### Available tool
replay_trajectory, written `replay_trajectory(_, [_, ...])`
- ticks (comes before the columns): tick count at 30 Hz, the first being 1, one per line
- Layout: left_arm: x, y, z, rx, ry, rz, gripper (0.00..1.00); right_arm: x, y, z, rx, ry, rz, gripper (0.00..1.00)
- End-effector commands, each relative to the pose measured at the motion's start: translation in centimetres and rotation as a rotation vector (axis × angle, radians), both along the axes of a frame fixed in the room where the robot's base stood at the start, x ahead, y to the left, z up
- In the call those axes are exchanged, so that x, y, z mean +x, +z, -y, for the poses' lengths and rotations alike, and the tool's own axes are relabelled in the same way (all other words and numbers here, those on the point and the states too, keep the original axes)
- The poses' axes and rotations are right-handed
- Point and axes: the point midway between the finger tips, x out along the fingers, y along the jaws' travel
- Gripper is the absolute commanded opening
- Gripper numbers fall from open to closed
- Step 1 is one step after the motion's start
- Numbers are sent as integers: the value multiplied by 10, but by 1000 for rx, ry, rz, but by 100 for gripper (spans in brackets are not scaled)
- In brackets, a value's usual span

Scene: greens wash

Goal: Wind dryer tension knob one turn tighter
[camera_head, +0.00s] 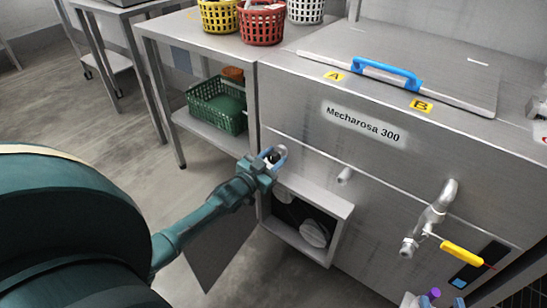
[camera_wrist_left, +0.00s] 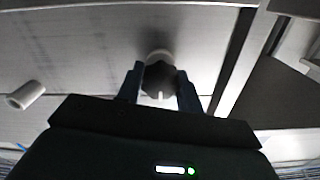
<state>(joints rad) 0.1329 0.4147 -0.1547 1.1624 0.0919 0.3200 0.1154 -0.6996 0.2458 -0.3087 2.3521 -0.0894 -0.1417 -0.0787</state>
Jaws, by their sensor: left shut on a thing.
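The tension knob (camera_wrist_left: 158,78) is dark and lobed, with a pale collar behind it and a short white mark at its lower edge. It sits on the steel front of the machine (camera_head: 300,105) labelled Mecharosa 300. My left gripper (camera_wrist_left: 160,84) has one finger on each side of the knob and is shut on it. In the head view my left gripper (camera_head: 273,156) is at the machine's front, left of centre, and its fingers partly hide the knob.
An open compartment (camera_head: 342,212) with pale items inside juts out below my gripper. A short spout (camera_head: 344,175) and a tap with a yellow lever (camera_head: 461,253) are to the right. A lid with a blue handle (camera_head: 387,73) is above. A table with baskets (camera_head: 262,24) stands left.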

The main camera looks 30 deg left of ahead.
Motion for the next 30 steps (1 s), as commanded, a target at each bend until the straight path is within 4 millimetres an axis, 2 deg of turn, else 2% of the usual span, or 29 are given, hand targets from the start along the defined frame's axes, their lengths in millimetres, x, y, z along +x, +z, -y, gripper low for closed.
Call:
replay_trajectory(9, [0,-1,0,0,-1,0,14,0,0,0,1,-1,-1,36])
replay_trajectory(10, [0,-1,0,0,-1,0,38,0,0,0,0,-2,-1,36])
replay_trajectory(17, [0,0,0,-1,0,0,57,0,1,0,3,-4,0,36])
replay_trajectory(25, [-1,0,0,-1,0,0,58,0,1,1,4,-5,-1,36])
replay_trajectory(30, [-18,1,-1,-2,0,-3,58,0,3,2,1,-8,-35,36])
